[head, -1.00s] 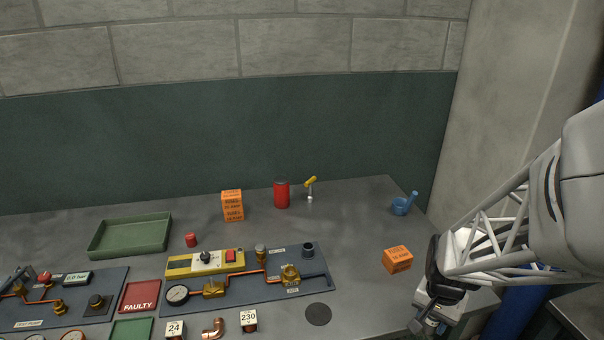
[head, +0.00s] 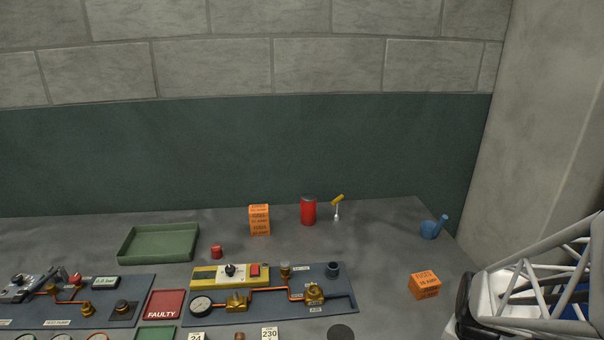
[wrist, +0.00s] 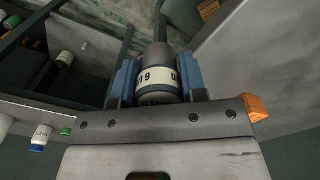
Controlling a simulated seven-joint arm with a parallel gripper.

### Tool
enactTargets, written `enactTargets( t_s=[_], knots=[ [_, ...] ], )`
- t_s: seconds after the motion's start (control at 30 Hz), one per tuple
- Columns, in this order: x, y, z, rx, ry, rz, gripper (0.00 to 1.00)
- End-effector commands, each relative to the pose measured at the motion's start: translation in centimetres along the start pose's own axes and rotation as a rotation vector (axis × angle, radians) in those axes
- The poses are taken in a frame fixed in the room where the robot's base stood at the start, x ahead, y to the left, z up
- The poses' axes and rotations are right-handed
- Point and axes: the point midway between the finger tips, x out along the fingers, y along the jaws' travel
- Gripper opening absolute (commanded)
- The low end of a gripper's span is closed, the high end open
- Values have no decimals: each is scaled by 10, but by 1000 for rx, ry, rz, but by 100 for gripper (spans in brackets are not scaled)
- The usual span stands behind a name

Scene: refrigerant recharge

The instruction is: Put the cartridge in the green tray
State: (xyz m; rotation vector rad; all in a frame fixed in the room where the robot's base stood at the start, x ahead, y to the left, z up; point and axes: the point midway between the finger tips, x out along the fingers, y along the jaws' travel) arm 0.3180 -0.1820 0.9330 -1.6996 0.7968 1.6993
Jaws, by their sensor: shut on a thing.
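My gripper (wrist: 158,82) is shut on a grey cylinder with a white printed label, which looks like the cartridge (wrist: 157,78). The blue fingers press on both its sides, and its label is only partly readable. In the head view only part of my arm shows at the lower right; the gripper and cartridge are out of frame there. A large green tray (head: 159,244) lies empty on the bench at the left, far from my arm. A smaller green tray (head: 155,333), cut off by the bottom edge, lies below the red FAULTY tray (head: 164,304).
Two orange fuse boxes, one at the back (head: 259,220) and one at the right (head: 424,285), a red can (head: 308,211), a small red cap (head: 216,251) and a blue mortar (head: 430,230) stand on the bench. A piped panel (head: 270,303) lies in front.

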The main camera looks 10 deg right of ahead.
Motion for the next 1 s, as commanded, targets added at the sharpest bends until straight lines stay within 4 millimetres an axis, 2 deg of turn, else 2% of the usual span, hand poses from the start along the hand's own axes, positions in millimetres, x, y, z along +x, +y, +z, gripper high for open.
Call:
enactTargets(
  t_s=[0.27, 0.47, 0.67, 1.0],
  knots=[
    [-1, -4, -3, -9, 0, 0, 9],
    [-6, -20, -12, -41, 0, 0, 9],
    [-13, -50, -27, -97, 0, 0, 9],
    [-26, -117, -49, -209, 0, 0, 9]
  ],
)
